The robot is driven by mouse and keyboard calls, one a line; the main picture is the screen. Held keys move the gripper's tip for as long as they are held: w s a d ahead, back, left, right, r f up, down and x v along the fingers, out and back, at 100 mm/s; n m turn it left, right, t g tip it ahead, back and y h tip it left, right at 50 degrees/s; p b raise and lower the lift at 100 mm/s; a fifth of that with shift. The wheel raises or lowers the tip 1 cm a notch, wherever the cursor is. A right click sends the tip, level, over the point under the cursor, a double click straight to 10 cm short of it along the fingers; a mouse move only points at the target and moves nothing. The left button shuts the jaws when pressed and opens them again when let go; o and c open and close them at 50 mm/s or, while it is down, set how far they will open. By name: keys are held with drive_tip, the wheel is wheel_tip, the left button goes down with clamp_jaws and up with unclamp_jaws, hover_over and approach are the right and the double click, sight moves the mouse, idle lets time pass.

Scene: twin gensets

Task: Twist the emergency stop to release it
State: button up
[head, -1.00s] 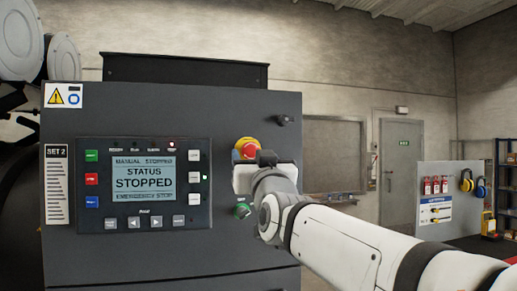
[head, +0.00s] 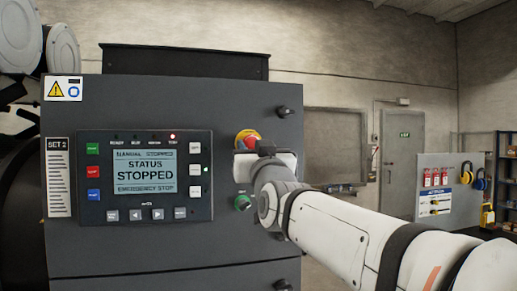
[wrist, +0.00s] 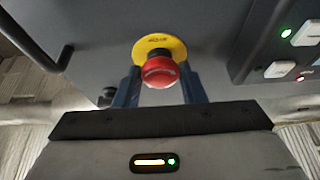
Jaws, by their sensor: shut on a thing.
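The emergency stop is a red mushroom button (wrist: 160,71) on a yellow collar (wrist: 153,45) in the wrist view. In the head view the red button (head: 250,141) shows at the upper right of the dark genset cabinet, partly hidden by my gripper. My gripper (wrist: 160,82) is shut on the red button, with one blue-grey finger on each side of it. The display (head: 145,176) on the control panel reads "STATUS STOPPED" and "EMERGENCY STOP".
Black latches (head: 282,112) stick out at the cabinet's right edge. The panel has coloured buttons, and a red lamp (head: 173,136) is lit. Free floor space lies right of the cabinet.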

drive_tip(key=shift+a, duration=0.1)
drive_tip(key=shift+r+m+h, duration=0.2)
drive_tip(key=shift+m+h, duration=1)
drive_tip(key=shift+m, duration=0.9)
drive_tip(key=m+h+p, duration=0.1)
drive_tip(key=m, duration=0.1)
drive_tip(key=m+h+p, duration=0.1)
drive_tip(key=m+p, duration=0.1)
drive_tip(key=m, duration=0.1)
drive_tip(key=shift+s+a+r, duration=0.1)
drive_tip(key=shift+s+a, duration=0.05)
drive_tip(key=shift+s, duration=0.05)
drive_tip(key=shift+m+h+p, duration=0.4)
drive_tip(key=shift+m+h, duration=0.3)
drive_tip(key=shift+m, duration=0.4)
drive_tip(key=o, duration=1)
drive_tip(key=shift+w, duration=0.15)
